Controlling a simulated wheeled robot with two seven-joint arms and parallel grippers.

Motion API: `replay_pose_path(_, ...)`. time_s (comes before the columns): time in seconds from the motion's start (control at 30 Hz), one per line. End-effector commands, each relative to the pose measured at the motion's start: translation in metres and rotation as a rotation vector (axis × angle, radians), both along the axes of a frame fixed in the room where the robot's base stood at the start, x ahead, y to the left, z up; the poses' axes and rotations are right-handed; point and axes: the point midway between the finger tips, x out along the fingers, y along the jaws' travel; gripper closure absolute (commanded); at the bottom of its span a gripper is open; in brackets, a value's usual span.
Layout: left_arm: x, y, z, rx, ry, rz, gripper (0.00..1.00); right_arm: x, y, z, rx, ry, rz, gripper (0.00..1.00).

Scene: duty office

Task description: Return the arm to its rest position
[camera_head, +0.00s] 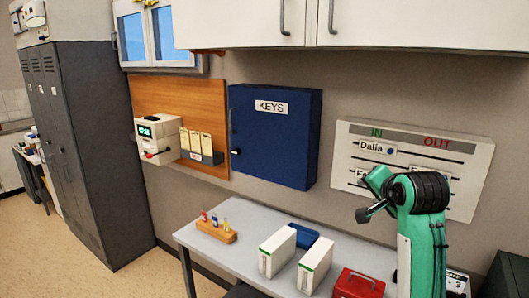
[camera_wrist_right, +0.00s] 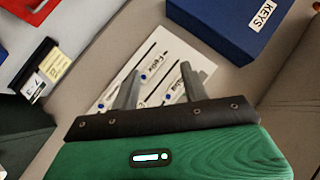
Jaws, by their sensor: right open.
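My right arm (camera_head: 422,245) rises at the right of the head view, green with a black joint, in front of the in/out board (camera_head: 455,165). My right gripper (camera_head: 366,214) is at its upper left end, partly hidden by the wrist. In the right wrist view my right gripper (camera_wrist_right: 160,75) has its two grey fingers apart, with nothing between them. The in/out board (camera_wrist_right: 165,55) lies behind the fingers there, with name tags on it. My left gripper is in neither view.
The desk (camera_head: 225,255) below holds a pen rack (camera_head: 217,232), two white binders (camera_head: 277,252), a blue tray (camera_head: 303,236) and a red box (camera_head: 358,285). A blue key cabinet (camera_head: 272,135) and white cupboards (camera_head: 410,25) are on the wall. Open floor lies left.

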Motion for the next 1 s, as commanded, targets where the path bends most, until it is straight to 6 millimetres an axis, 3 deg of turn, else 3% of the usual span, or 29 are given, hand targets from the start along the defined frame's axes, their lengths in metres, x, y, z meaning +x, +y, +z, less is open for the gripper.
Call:
replay_pose_path(0.03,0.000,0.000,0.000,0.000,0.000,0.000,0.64,-0.008,0.001,-0.030,-0.037,0.037,0.017,0.55)
replay_pose_path(0.2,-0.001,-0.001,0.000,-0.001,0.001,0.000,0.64,-0.038,0.005,-0.112,-0.161,0.135,0.087,0.55)
replay_pose_path(0.5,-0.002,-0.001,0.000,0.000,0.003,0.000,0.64,-0.119,0.011,-0.236,-0.359,0.307,0.246,0.55)
replay_pose_path(0.8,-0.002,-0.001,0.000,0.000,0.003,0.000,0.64,-0.225,0.018,-0.329,-0.523,0.468,0.448,0.55)
replay_pose_path(1.0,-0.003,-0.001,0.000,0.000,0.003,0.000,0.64,-0.301,0.023,-0.368,-0.607,0.560,0.597,0.55)
